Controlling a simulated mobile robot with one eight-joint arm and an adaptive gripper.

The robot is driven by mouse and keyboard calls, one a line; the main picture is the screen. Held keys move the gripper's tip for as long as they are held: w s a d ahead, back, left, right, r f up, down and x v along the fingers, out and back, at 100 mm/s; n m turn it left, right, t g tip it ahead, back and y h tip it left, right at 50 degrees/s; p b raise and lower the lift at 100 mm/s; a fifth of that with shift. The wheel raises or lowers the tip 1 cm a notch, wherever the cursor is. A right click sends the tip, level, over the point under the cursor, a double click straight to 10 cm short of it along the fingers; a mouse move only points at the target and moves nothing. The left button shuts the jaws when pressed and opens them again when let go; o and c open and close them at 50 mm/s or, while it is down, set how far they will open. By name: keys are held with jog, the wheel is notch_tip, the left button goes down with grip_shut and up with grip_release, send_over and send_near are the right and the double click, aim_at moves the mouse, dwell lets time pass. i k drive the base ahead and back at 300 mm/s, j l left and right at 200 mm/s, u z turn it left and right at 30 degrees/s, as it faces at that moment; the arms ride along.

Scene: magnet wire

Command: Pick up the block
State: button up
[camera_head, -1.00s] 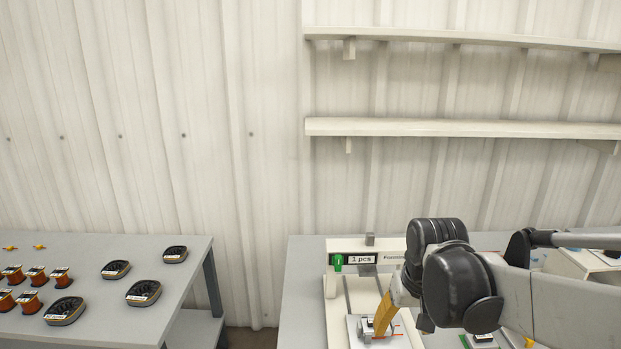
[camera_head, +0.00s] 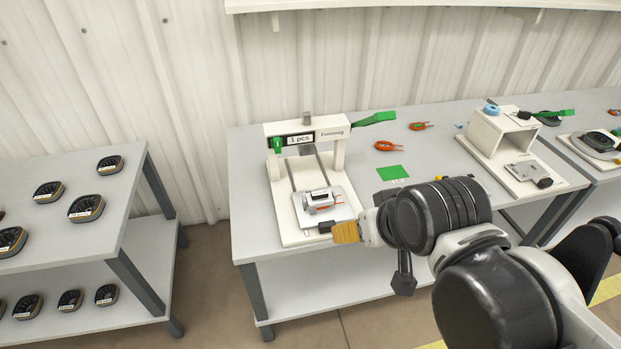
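A small grey block (camera_head: 319,199) with orange-red parts at its side sits on the pale plate (camera_head: 342,213) of the white forming fixture (camera_head: 304,237). The fixture carries a "1 pcs" label and a green lever. My gripper (camera_head: 325,227) is at the front right edge of that plate, just in front of the block. Its dark tip points left beside a yellow section of my wrist. Its fingers are too small and too edge-on to tell whether they are open or shut. I see nothing clearly held.
A green sheet (camera_head: 392,173) and red-handled tools (camera_head: 387,146) lie on the grey table to the right of the fixture. A second white fixture (camera_head: 497,135) stands further right. Another table (camera_head: 88,227) at the left holds several black coil-like parts, with a floor gap between the tables.

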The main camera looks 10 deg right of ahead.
aim_at(323, 198)
jog(key=i+j+z, duration=0.3)
jog(key=j+z, duration=0.3)
jog(key=j, duration=0.2)
jog(key=i+j+z, duration=0.15)
jog(key=j+z, duration=0.15)
jog(key=j, duration=0.15)
jog(key=i+j+z, duration=0.1)
jog(key=j+z, duration=0.2)
jog(key=j, duration=0.15)
